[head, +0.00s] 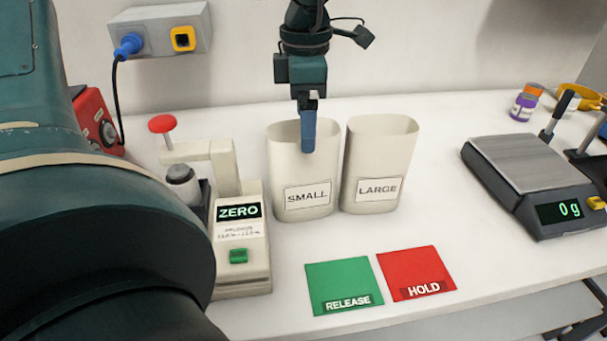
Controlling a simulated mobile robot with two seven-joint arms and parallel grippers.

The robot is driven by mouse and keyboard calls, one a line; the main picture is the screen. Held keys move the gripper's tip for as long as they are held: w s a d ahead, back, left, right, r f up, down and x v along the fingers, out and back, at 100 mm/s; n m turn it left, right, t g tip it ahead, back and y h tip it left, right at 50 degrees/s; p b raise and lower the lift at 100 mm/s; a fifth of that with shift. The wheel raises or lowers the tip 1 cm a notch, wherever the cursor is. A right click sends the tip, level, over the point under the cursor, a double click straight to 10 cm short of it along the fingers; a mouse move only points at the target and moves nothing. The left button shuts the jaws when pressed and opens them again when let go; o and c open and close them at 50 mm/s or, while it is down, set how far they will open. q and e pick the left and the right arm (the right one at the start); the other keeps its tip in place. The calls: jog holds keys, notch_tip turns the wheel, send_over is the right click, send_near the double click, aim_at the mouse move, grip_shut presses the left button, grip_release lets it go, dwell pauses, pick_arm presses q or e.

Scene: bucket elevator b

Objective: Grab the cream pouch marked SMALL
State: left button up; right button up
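The cream pouch marked SMALL (290,170) stands upright on the white bench, its label facing me. My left gripper (308,135) hangs down from above at this pouch. Its blue finger overlaps the pouch's rim and upper front. The fingers are seen edge-on, so I cannot tell whether they are apart or pinch the wall. A similar cream pouch marked LARGE (380,155) stands close on the right. What seems to be my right gripper (557,145) is partly in view at the right edge, its two dark fingers apart with nothing seen between them.
A sealer-like device reading ZERO (240,250) with a red knob stands left of the pouches. Green RELEASE (343,280) and red HOLD (415,270) pads lie in front. A scale (520,160) reading 0 g is at right. Small jars (523,107) stand behind it.

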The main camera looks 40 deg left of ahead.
aim_at(303, 174)
pick_arm(q)
notch_tip(303, 174, down, 7)
jog(key=shift+s+p, duration=0.35)
jog(key=shift+r, duration=0.15)
jog(key=shift+c, duration=0.6)
jog(key=c, duration=1.2)
